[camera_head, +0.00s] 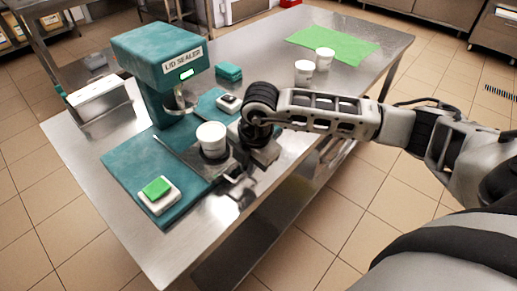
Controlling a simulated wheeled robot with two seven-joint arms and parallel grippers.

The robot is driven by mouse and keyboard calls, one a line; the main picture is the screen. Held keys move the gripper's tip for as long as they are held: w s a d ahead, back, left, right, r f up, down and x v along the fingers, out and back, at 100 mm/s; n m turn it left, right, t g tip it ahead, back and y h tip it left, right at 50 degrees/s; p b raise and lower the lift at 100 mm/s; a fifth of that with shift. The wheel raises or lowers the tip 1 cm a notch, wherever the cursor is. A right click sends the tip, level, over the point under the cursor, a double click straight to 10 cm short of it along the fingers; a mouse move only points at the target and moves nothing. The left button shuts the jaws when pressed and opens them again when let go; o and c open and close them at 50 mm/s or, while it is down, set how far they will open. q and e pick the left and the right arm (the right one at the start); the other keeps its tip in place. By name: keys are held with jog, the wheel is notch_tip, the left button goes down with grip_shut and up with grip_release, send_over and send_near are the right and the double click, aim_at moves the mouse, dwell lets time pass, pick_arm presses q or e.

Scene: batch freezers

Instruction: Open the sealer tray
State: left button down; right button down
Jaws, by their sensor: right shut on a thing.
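The teal lid sealer (158,55) stands on the steel table, with a lit green display on its front. Its dark metal tray (190,156) lies low in front of the press head, and a white cup (211,138) stands upright in it. The cup is in front of the press head, not under it. My right gripper (236,177) is at the tray's front edge, shut on what looks like the tray handle; the handle is mostly hidden by the fingers. My left gripper is not in view.
A green button on a white box (158,194) is at the sealer base's front left. A white box (98,98) stands at the left table edge.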

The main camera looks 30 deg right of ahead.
jog(key=shift+s+d, duration=0.1)
jog(key=shift+s, duration=0.15)
jog(key=c, duration=1.5)
grip_release()
jog(key=shift+r, duration=0.1)
jog(key=s+r, duration=0.1)
jog(key=r, duration=0.4)
jog(key=s+r, duration=0.1)
jog(key=r, duration=0.9)
jog(key=shift+s+d+r+b, duration=0.3)
jog(key=shift+s+d, duration=0.1)
